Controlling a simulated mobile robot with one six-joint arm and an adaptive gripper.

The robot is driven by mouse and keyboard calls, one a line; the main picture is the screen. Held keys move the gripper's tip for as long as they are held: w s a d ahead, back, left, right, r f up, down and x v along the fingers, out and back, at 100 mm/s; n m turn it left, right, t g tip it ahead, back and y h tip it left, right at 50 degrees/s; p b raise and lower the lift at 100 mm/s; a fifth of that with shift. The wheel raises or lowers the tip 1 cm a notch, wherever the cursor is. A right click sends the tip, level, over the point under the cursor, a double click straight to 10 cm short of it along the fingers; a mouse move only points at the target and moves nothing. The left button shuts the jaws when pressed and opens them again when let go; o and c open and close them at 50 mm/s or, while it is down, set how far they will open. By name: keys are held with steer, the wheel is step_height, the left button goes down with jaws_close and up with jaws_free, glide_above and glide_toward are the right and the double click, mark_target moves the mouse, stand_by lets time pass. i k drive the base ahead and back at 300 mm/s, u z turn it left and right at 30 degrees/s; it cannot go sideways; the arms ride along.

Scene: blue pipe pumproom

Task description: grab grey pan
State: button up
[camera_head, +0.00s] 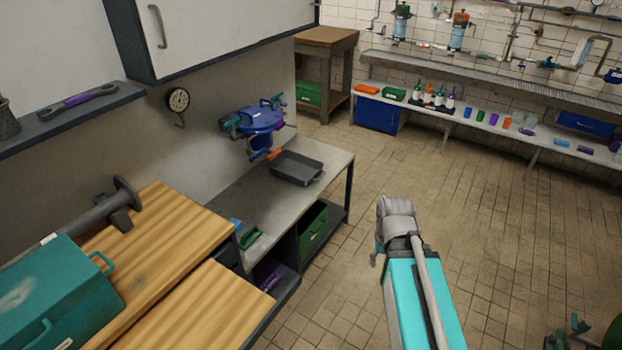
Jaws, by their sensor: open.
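The grey pan (297,168) is a dark grey, rectangular, shallow pan. It sits upright and looks empty on the grey metal bench (222,207), near the bench's far right end. My gripper (376,253) is only partly in view at the end of my arm, to the right of the bench and apart from the pan. It is open; most of it is hidden behind my own arm links, and I see nothing held in it.
A green item (251,237) lies on the bench's near end. A wooden worktop (160,232) with a teal toolbox (58,295) is at the left.

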mark_target(301, 170)
steer(key=z, duration=0.35)
steer(key=k, duration=0.7)
steer(key=z, duration=0.35)
steer(key=i, duration=1.45)
steer(key=u, duration=0.9)
steer(key=i, duration=0.85)
steer(key=u, duration=0.6)
